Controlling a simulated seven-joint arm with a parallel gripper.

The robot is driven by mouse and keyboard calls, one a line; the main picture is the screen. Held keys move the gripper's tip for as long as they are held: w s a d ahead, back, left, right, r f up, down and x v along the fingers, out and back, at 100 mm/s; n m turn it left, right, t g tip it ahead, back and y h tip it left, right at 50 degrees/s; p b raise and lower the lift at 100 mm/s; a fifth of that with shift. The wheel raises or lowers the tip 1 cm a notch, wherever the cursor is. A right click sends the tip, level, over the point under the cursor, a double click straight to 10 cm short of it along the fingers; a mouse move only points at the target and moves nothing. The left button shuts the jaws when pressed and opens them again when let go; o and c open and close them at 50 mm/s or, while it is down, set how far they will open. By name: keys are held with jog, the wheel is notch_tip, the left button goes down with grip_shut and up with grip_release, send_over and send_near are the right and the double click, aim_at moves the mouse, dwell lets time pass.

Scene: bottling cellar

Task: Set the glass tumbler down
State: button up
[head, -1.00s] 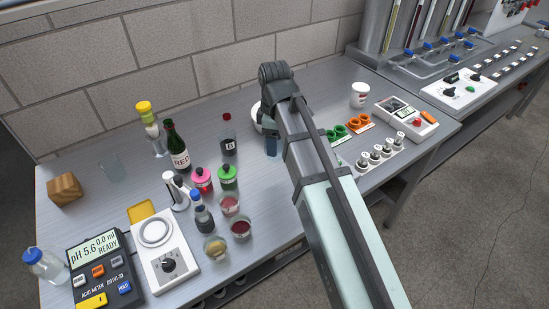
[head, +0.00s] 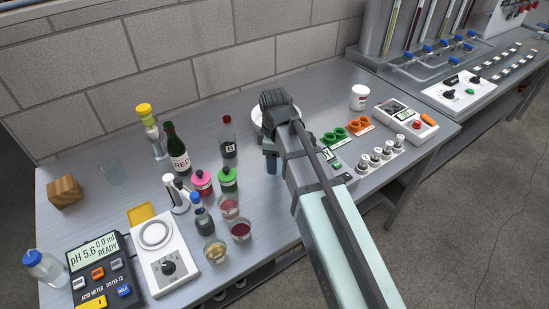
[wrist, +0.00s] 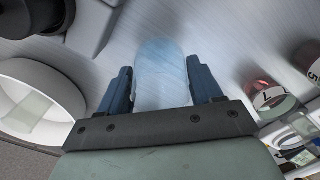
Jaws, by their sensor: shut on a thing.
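My gripper (wrist: 162,82) is shut on the glass tumbler (wrist: 162,66), a pale, see-through, bluish vessel between the two dark blue fingers in the wrist view. In the head view my gripper (head: 272,160) is over the middle of the grey bench, right of the bottles, with a blue finger pointing down. My arm hides the tumbler there. I cannot tell whether its base touches the bench.
A white bowl (head: 257,113) stands just behind my gripper. To the left are a green-capped bottle (head: 228,178), a dark-labelled bottle (head: 228,150) and small sample glasses (head: 240,231). Green rings (head: 334,136) lie to the right. Bare bench (head: 262,205) shows in front.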

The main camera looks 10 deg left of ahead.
jog(key=shift+f, duration=0.15)
jog(key=o, duration=1.1)
notch_tip(320, 180, up, 12)
jog(key=shift+r, duration=0.2)
